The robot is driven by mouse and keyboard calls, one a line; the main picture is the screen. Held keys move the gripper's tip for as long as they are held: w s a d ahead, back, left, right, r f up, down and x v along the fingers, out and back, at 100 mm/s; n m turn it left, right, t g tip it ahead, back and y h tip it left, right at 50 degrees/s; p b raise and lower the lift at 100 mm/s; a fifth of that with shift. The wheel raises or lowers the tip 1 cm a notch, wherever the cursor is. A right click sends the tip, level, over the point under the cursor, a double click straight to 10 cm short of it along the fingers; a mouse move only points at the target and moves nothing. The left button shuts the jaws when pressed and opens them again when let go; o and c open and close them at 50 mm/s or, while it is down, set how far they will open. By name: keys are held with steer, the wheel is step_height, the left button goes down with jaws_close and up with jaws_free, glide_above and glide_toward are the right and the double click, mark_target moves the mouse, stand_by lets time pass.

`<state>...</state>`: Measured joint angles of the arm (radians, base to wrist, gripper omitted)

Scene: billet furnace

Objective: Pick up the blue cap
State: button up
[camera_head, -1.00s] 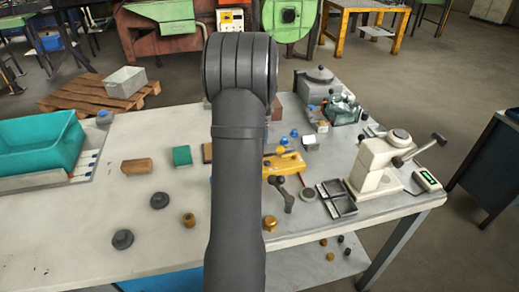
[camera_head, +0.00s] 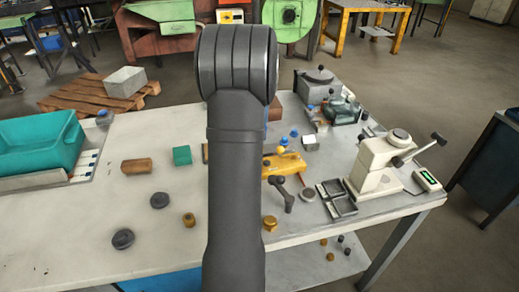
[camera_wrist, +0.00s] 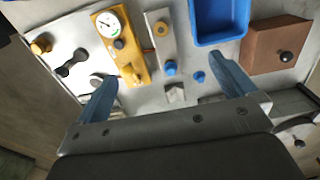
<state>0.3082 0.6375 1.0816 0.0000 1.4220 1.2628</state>
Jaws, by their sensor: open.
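Two small blue caps show in the wrist view. One blue cap (camera_wrist: 170,67) is at the near end of a grey plate, and the other blue cap (camera_wrist: 199,77) stands a little to its right on the table. Two blue caps also show in the head view, one (camera_head: 294,133) farther back and one (camera_head: 283,141) nearer, beside my arm. My gripper (camera_wrist: 164,66) is open, with its blue fingers wide apart and the caps between them in the picture. Nothing is held. My arm hides the gripper in the head view.
A yellow fixture with a gauge (camera_wrist: 110,25) lies left of the caps, and a small grey block (camera_wrist: 175,93) lies nearer. A blue bin (camera_wrist: 205,42) and a brown block with a black knob (camera_wrist: 262,42) are at the right. A white press (camera_head: 375,165) stands on the table's right.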

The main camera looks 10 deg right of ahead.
steer(key=shift+r, duration=0.55)
steer(key=shift+c, duration=0.4)
steer(key=c, duration=1.1)
